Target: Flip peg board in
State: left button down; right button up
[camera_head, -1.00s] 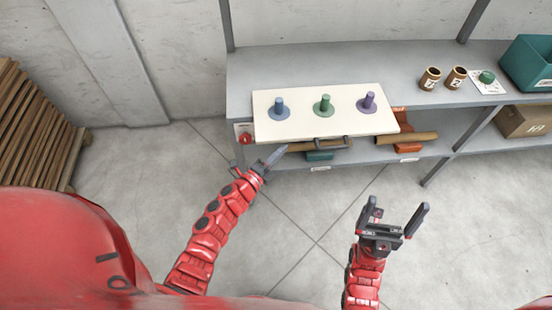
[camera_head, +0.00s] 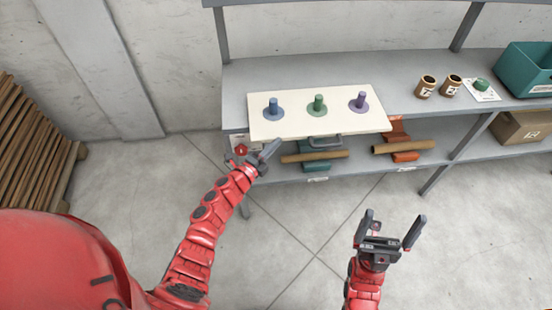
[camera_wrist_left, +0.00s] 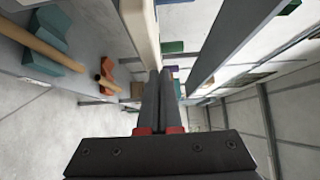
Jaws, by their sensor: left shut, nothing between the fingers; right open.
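The cream peg board (camera_head: 345,115) lies on the upper shelf at its front edge, with a blue peg (camera_head: 273,108), a green peg (camera_head: 317,105) and a purple peg (camera_head: 359,102) upright on it. A grey handle (camera_head: 325,140) shows at its front edge. My left gripper (camera_head: 272,148) is shut and empty, just below the board's front left edge; I cannot tell whether it touches. In the left wrist view its closed fingers (camera_wrist_left: 160,98) point along the pale board edge (camera_wrist_left: 140,35). My right gripper (camera_head: 394,231) is open and empty, over the floor in front of the shelf.
The lower shelf holds two cardboard tubes (camera_head: 403,147) on teal and orange cradles. Two brown cups (camera_head: 427,86), a green item on a card (camera_head: 481,86) and a teal bin (camera_head: 527,68) stand right on the upper shelf. A red button (camera_head: 241,150) is near my left gripper.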

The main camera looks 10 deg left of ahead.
aim_at(271, 122)
pick_arm(q)
jog(key=w+a+b, duration=0.1)
jog(key=w, duration=0.2)
jog(key=w+a+b, duration=0.1)
jog(key=w+b, duration=0.1)
jog(key=w, duration=0.1)
jog(key=w+a+b, duration=0.1)
jog(key=w+b, duration=0.1)
jog(key=w, duration=0.1)
jog(key=shift+w+a+f, duration=0.1)
jog(key=shift+w+f, duration=0.05)
jog(key=shift+w, duration=0.25)
jog(key=shift+a+r, duration=0.1)
jog(key=shift+r, duration=0.15)
